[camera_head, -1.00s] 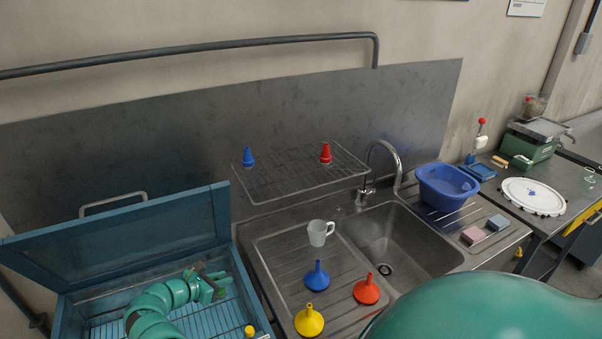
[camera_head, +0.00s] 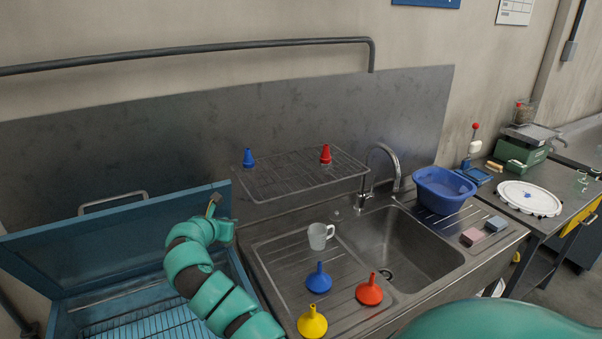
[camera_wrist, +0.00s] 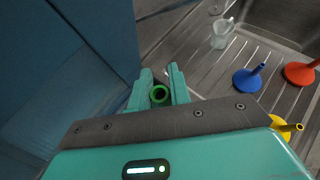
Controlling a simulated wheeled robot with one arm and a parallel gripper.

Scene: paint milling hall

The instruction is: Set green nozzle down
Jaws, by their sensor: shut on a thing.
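My gripper (camera_wrist: 160,82) is shut on the green nozzle (camera_wrist: 159,95), which shows in the wrist view as a green ring between the two fingers. The nozzle is not clear in the head view, where my arm ends above the right part of the open blue box (camera_head: 70,306), left of the drainboard. A blue nozzle (camera_head: 248,158) and a red nozzle (camera_head: 325,154) stand upright on the wire rack (camera_head: 290,184) above the sink unit, with bare rack between and in front of them.
On the drainboard (camera_head: 275,262) stand a pale mug (camera_head: 319,236) and blue (camera_head: 318,279), red (camera_head: 369,291) and yellow (camera_head: 311,322) funnels. The box's raised lid (camera_head: 120,232) is close to my arm. A tap (camera_head: 385,150) rises right of the rack. A blue basin (camera_head: 443,190) stands beyond the sink.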

